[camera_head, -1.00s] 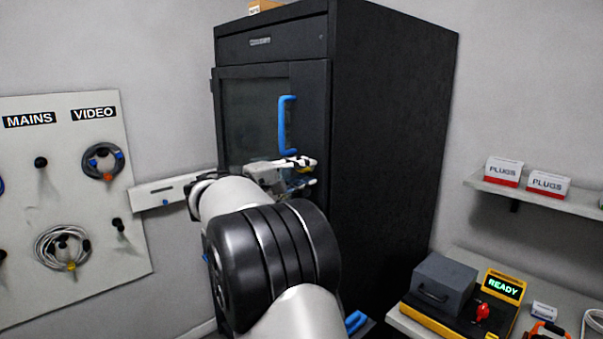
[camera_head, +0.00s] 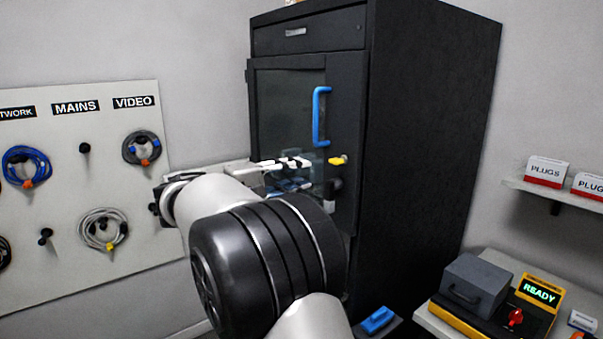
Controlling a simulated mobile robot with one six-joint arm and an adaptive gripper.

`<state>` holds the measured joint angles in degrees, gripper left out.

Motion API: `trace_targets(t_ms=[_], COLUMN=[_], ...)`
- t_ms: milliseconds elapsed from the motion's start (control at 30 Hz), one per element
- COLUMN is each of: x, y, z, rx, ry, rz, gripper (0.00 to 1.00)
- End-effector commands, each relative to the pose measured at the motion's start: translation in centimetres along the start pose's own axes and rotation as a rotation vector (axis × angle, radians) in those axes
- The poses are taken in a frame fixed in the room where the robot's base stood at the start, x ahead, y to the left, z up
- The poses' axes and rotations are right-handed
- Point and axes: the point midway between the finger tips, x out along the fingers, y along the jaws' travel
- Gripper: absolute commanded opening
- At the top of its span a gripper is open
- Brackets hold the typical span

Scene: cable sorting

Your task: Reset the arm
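My arm reaches up from the bottom middle of the head view, bent at the wrist. My gripper (camera_head: 296,174) points right, in front of the lower part of the cabinet's glass door. Its fingers look apart, with nothing seen between them. The tall black cabinet (camera_head: 430,140) stands behind it, its door looking closed. The door has a blue handle (camera_head: 316,118) above my gripper and a yellow latch-like piece (camera_head: 338,160) just right of the fingertips. My forearm hides the lower door.
A pegboard (camera_head: 70,255) with several coiled cables hangs on the left wall. At right, a bench (camera_head: 505,264) holds a grey box (camera_head: 472,282) and a yellow tester (camera_head: 540,292) reading READY. Plug boxes (camera_head: 546,171) sit on a shelf. A blue object (camera_head: 378,319) lies low beside the cabinet.

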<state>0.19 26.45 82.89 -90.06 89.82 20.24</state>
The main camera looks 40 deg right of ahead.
Motion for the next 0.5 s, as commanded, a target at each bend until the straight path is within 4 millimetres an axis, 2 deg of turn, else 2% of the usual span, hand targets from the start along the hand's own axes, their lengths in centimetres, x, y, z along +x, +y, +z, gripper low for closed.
trace_targets(t_ms=[400,500], x=[0.03,0.02], y=[-0.01,-0.13], z=[0.01,0.63], rx=[0.000,-0.002], ry=[0.000,0.000], rz=[-0.001,-0.027], gripper=[0.28,0.28])
